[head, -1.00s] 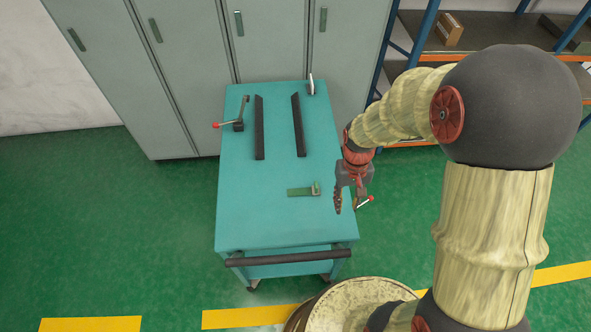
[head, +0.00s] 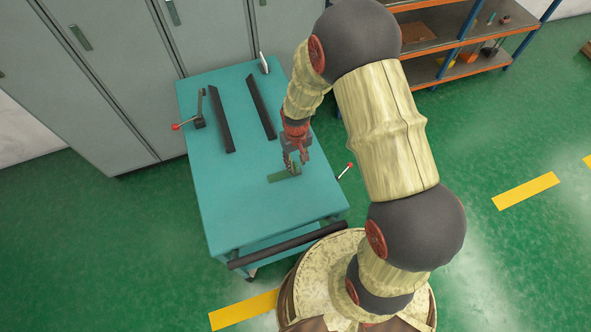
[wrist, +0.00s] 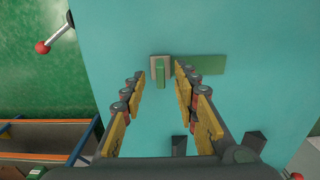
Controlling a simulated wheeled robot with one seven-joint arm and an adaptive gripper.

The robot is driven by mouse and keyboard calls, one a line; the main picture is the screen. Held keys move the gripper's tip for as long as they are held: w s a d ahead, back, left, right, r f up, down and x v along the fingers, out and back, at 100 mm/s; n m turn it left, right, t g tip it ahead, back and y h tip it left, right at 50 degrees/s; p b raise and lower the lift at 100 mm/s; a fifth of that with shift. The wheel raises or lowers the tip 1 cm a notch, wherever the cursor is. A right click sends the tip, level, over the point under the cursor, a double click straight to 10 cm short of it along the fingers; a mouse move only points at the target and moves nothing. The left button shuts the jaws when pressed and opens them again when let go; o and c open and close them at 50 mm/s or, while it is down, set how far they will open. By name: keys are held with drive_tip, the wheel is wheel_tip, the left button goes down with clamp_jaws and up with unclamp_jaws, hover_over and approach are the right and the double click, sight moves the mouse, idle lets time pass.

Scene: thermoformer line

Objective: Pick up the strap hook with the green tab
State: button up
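The strap hook lies flat on the teal table top. In the head view its green tab (head: 276,178) shows to the left of my gripper (head: 296,163), which partly hides the rest. In the wrist view the tab (wrist: 208,64) extends right from a small pale block with a raised green piece, the hook end (wrist: 160,74). My gripper (wrist: 160,71) is open and empty. Its two yellow-padded fingers point at the hook end, one on each side of it in the picture, with a gap on both sides. I cannot tell how far above the table the tips are.
The teal cart (head: 230,215) also carries two dark bars (head: 222,120) (head: 262,108) and a red-knobbed clamp (head: 198,112). Another red-knobbed handle (head: 345,171) sticks out at its right edge. Grey lockers (head: 120,90) stand behind, a shelf rack (head: 460,45) at the back right. The cart's front is clear.

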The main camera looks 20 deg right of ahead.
wheel_tip(320, 180, down, 3)
drive_tip(key=shift+r, duration=0.1)
drive_tip(key=c, duration=0.7)
clamp_jaws()
